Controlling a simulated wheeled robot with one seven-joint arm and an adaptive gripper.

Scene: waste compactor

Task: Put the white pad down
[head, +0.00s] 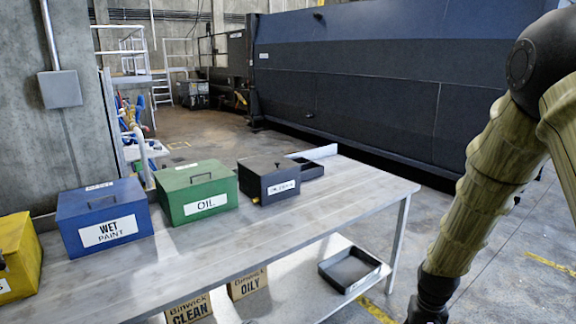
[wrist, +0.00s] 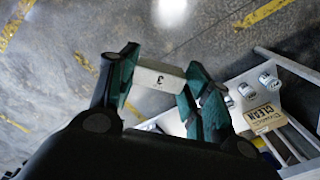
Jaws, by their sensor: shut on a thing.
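The white pad (wrist: 158,77) shows in the wrist view as a pale block with a small black mark. My gripper (wrist: 162,80) is shut on it, with one teal-lined finger at each end. The pad is held above the concrete floor, with the bench's lower shelf to the right in the wrist view. In the head view my arm hangs down at the right, beyond the bench's right end. The gripper and pad are out of that view, below the bottom edge.
A grey bench (head: 340,205) carries a blue WET PAINT box (head: 103,210), a green OIL box (head: 197,188), a black box (head: 268,177) and a yellow box (head: 17,250). Its lower shelf holds a black tray (head: 350,268) and CLEAN (head: 190,309) and OILY (head: 248,284) cartons. The bench's right end is bare.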

